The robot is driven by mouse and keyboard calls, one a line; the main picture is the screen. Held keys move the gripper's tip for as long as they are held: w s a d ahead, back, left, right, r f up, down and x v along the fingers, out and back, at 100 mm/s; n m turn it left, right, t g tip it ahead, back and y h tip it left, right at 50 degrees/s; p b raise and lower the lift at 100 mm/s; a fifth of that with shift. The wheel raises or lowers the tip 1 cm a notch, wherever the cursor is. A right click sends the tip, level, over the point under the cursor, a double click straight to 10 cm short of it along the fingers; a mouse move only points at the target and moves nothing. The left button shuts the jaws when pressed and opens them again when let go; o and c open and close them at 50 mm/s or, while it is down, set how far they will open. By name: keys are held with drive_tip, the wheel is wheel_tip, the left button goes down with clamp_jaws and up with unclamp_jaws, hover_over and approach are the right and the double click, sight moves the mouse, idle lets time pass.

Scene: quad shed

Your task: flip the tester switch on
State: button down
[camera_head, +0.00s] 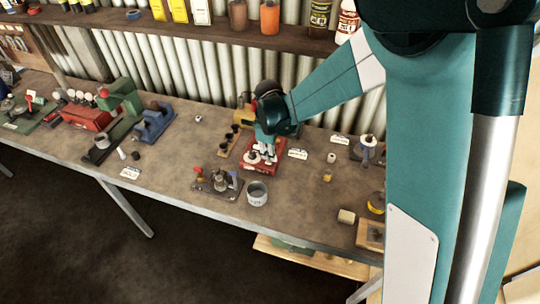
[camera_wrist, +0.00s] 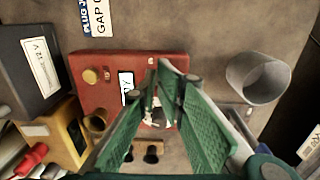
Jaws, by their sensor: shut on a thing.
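The red tester (camera_head: 254,169) sits on the workbench under my gripper (camera_head: 266,152). In the wrist view the red tester (camera_wrist: 100,68) has a brass knob (camera_wrist: 90,76) at one corner and a white label (camera_wrist: 126,86) beside my fingers. My gripper (camera_wrist: 158,95) also shows there, its green fingers pointing down at the tester's face and closed together on a small part. That part seems to be the tester's switch, but the fingers hide most of it, so I cannot tell which way it is tilted.
A grey metal cup (camera_head: 257,194) stands in front of the tester; it also shows in the wrist view (camera_wrist: 257,77). A dark box labelled 12 V (camera_wrist: 38,70) and a yellow device (camera_wrist: 62,135) are close by.

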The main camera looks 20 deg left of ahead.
wheel_tip(320, 180, up, 14)
drive_tip(key=w+p, duration=0.1)
drive_tip(key=w, duration=0.1)
idle(0.6)
drive_tip(key=shift+w+f, duration=0.1)
idle(0.3)
drive_tip(key=s+d+r+m+t+y+b, duration=0.15)
drive_tip(key=s+d+r+m, duration=0.3)
drive_tip(key=d, duration=0.85)
drive_tip(key=s+d+r+m+t+h+b, duration=0.1)
drive_tip(key=s+d+r+m+t+b, duration=0.25)
drive_tip(key=d, duration=0.85)
drive_tip(key=s+d+f+m+t+b, duration=0.1)
drive_tip(key=s+d+f+m+b, duration=0.1)
drive_tip(key=s+d+m, duration=0.8)
drive_tip(key=s+d+f, duration=0.1)
drive_tip(key=s+d, duration=0.4)
drive_tip(key=d, duration=0.4)
drive_tip(key=shift+s+f+t, duration=0.2)
drive_tip(key=shift+s+t, duration=0.1)
drive_tip(key=shift+t, duration=0.1)
